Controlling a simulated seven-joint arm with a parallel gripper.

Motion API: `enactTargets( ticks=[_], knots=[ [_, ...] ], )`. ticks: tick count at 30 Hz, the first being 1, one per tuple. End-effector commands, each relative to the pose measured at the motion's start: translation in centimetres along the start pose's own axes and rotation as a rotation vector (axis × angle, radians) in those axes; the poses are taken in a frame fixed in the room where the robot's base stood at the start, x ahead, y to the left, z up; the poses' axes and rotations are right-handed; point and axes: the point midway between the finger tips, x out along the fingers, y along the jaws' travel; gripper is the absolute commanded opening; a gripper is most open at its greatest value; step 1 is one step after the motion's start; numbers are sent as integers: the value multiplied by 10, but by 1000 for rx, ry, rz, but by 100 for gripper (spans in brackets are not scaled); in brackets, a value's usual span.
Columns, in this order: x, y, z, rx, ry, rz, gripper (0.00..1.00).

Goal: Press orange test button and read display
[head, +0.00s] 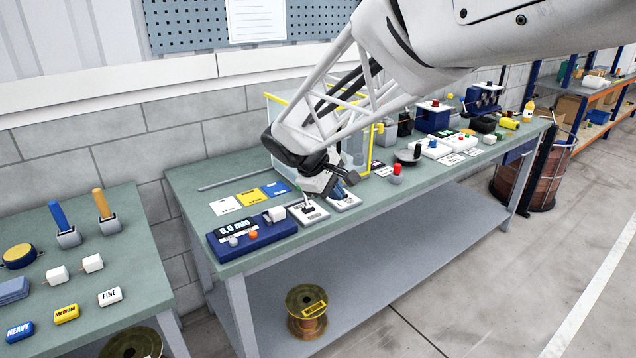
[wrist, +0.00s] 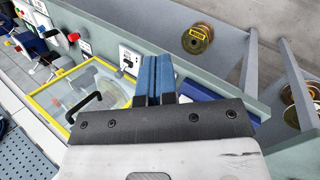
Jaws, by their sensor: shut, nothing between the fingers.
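A dark blue gauge box (head: 250,236) sits at the near left end of the bench. Its black display (head: 235,228) reads 0.0 mm in the head view. The orange button (head: 253,234) is on the box's face, beside a pale round knob, and nothing covers it. My gripper (head: 342,184) is to the right of the box and apart from the button. Its blue fingers (wrist: 154,58) are shut together and empty in the wrist view. Part of a blue surface shows behind them there; the orange button and display are not visible in that view.
A white switch plate (head: 308,212) stands just right of the box. A clear yellow-edged enclosure (wrist: 72,92) is behind my gripper. White, yellow and blue cards (head: 250,198) lie behind the box. A spool (head: 307,312) is on the lower shelf.

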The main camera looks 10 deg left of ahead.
Motion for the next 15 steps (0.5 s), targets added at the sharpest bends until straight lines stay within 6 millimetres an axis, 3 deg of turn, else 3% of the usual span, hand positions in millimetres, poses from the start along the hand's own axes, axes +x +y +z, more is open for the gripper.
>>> enactTargets(
  ticks=[15],
  knots=[
    [-10,-25,-143,-292,-18,157,0]
  ],
)
